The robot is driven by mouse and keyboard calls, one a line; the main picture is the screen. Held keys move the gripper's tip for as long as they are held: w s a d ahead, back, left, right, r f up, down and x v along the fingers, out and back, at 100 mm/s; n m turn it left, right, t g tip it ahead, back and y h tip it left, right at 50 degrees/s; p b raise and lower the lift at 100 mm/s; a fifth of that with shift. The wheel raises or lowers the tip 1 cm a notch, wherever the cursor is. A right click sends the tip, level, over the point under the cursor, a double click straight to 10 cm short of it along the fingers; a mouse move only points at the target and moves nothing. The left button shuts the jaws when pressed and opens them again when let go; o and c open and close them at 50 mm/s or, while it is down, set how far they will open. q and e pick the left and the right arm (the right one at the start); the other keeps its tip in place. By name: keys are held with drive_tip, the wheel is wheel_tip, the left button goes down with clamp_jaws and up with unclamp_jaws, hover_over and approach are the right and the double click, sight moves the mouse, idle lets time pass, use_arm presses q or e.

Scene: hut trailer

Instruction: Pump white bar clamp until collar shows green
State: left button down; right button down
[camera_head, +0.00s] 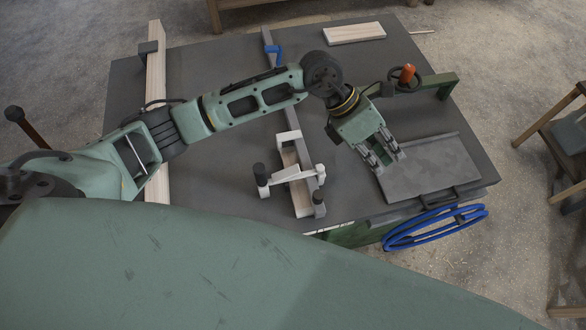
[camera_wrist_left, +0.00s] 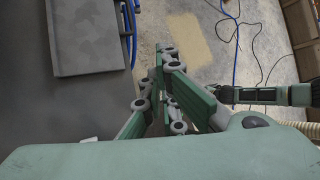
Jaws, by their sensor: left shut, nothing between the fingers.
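The white bar clamp (camera_head: 292,176) lies near the front middle of the grey table in the head view. It has white jaws and dark upright knobs, and it sits around a pale wooden piece. No green collar can be made out on it. My left gripper (camera_head: 387,160) is shut and empty, to the right of the clamp and apart from it, over the left edge of a grey tray. In the left wrist view my left gripper's fingers (camera_wrist_left: 161,88) show close together with nothing between them; the clamp is not recognisable there. My right gripper is not in view.
The grey tray (camera_head: 430,165) lies at the table's right front. A long pale board (camera_head: 156,95) crosses the left side. A wooden block (camera_head: 354,33) lies at the back. An orange-topped handwheel (camera_head: 406,75) stands at the right. Blue hose (camera_head: 432,228) hangs at the front edge.

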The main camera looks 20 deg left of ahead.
use_arm(q)
drive_tip(key=a+f+y, duration=0.6)
drive_tip(key=a, duration=0.5)
drive_tip(key=y, duration=0.4)
approach(295, 169)
drive_tip(key=shift+a+r+m, duration=0.1)
drive_tip(key=shift+r+m, duration=0.1)
drive_tip(key=shift+m, duration=0.1)
drive_tip(key=shift+s+a+f+b, duration=0.15)
drive_tip(key=shift+f+b, duration=0.95)
drive_tip(key=shift+f, duration=0.65)
drive_tip(key=shift+s+a+f+b, duration=0.1)
drive_tip(key=shift+f+b, duration=0.95)
drive_tip(key=shift+f, duration=0.7)
